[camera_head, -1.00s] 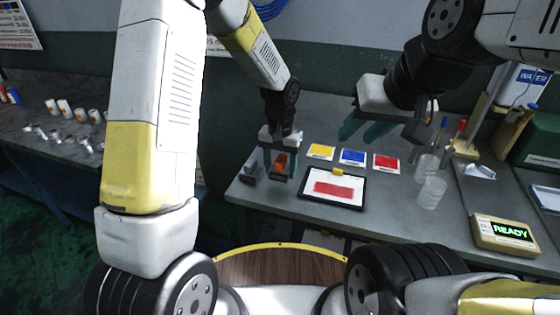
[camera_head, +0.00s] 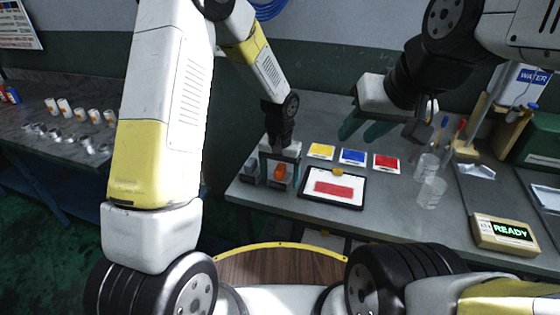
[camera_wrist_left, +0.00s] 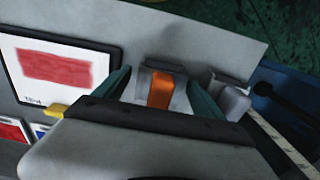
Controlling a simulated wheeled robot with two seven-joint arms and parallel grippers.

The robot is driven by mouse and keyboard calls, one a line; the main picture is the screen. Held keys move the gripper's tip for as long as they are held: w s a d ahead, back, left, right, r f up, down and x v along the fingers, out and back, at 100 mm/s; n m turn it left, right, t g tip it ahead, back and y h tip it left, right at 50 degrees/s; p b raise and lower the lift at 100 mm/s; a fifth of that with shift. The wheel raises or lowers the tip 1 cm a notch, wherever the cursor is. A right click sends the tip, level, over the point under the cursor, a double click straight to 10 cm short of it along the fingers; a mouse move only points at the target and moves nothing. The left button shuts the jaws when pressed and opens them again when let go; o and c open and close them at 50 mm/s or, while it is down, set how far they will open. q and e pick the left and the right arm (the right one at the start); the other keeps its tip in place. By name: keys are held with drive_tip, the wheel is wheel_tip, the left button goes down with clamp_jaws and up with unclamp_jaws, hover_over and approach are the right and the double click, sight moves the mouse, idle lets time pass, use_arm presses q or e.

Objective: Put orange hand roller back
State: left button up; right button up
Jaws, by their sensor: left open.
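The orange hand roller (camera_head: 280,172) is at the left end of the grey bench, in or on a small grey holder; how fully it is seated is hard to tell. It also shows in the left wrist view (camera_wrist_left: 160,90) as an orange band over a pale grey block. My left gripper (camera_head: 279,180) is open, with one teal finger on each side of the roller and a visible gap to it in the left wrist view. My right gripper (camera_head: 366,130) is raised over the back of the bench, its teal fingers apart and nothing seen between them.
A second grey holder (camera_head: 250,170) stands just left of the roller. A framed board with a red patch (camera_head: 334,188) lies to the right. Yellow, blue and red cards (camera_head: 353,157) lie behind it. Clear beakers (camera_head: 431,192) and a READY box (camera_head: 505,234) stand further right.

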sight(280, 168)
use_arm(q)
wheel_tip(280, 168, up, 12)
drive_tip(key=shift+f, duration=0.1)
drive_tip(key=s+a+r+n+t+h, duration=0.1)
drive_tip(key=s+a+r+t, duration=0.2)
drive_tip(key=s+a+r, duration=0.4)
drive_tip(key=s+a+r+n+t+h, duration=0.1)
drive_tip(key=s+a+r+n+t, duration=0.1)
drive_tip(key=s+a+r, duration=0.5)
drive_tip(key=s+r+t, duration=0.1)
drive_tip(key=s+r, duration=0.1)
drive_tip(key=s, duration=0.3)
drive_tip(key=shift+s+r, duration=0.25)
drive_tip(key=shift+r, duration=0.15)
